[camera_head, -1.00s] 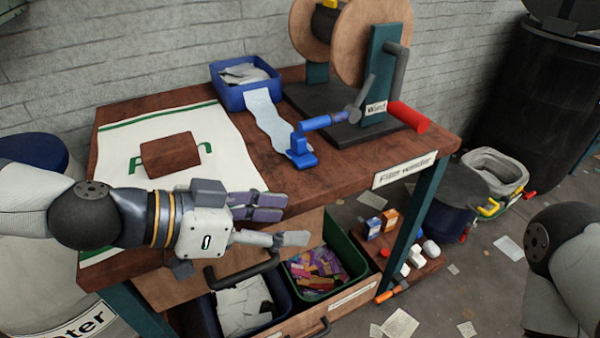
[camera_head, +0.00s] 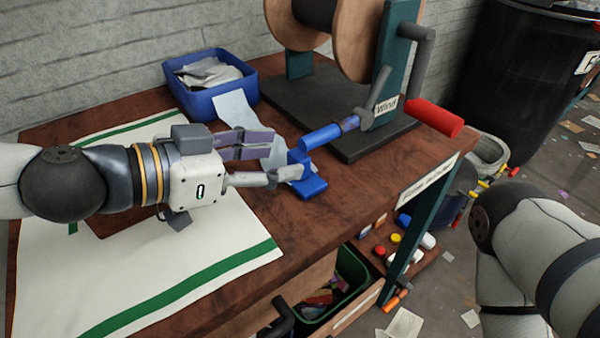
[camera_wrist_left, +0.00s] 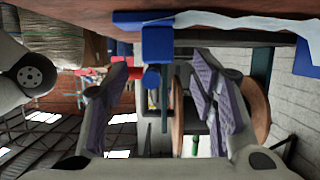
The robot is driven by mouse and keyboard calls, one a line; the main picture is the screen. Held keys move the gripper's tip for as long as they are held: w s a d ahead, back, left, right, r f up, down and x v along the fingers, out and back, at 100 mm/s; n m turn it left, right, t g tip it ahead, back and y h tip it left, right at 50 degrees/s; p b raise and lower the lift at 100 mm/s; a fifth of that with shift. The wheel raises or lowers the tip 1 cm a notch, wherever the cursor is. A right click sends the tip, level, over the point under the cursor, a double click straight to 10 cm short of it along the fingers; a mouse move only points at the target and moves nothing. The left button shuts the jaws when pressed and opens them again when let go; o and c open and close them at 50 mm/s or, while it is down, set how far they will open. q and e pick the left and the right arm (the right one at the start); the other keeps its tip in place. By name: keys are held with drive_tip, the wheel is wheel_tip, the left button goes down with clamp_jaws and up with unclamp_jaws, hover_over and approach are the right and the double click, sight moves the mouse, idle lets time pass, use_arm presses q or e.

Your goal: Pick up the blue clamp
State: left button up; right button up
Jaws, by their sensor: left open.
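The blue clamp (camera_head: 310,185) sits on the wooden table, with a flat blue foot and a raised blue block. My left gripper (camera_head: 277,160) comes in from the left, open, with its fingertips at the clamp's near left side. One finger hides part of the clamp in the head view. In the left wrist view, the clamp's blue block (camera_wrist_left: 157,44) shows between and just beyond the fingers of my left gripper (camera_wrist_left: 153,78), below the tabletop, which is at the top of that view. I cannot tell whether a finger touches it. My right gripper is out of view.
The winder's black base (camera_head: 350,140) stands close behind the clamp, with a blue handle (camera_head: 320,137) and a red handle (camera_head: 435,117). A blue bin (camera_head: 222,98) holds papers at the back. A white-green mat (camera_head: 190,265) lies at front left. My right arm is at lower right.

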sight(293, 156)
use_arm(q)
drive_tip(key=x, duration=0.5)
drive_tip(key=shift+s+d+f+b, duration=0.1)
drive_tip(key=shift+f+b, duration=0.1)
drive_tip(key=shift+b, duration=0.2)
drive_tip(key=c, duration=1.2)
drive_tip(key=shift+o, duration=0.2)
drive_tip(key=shift+r, duration=0.15)
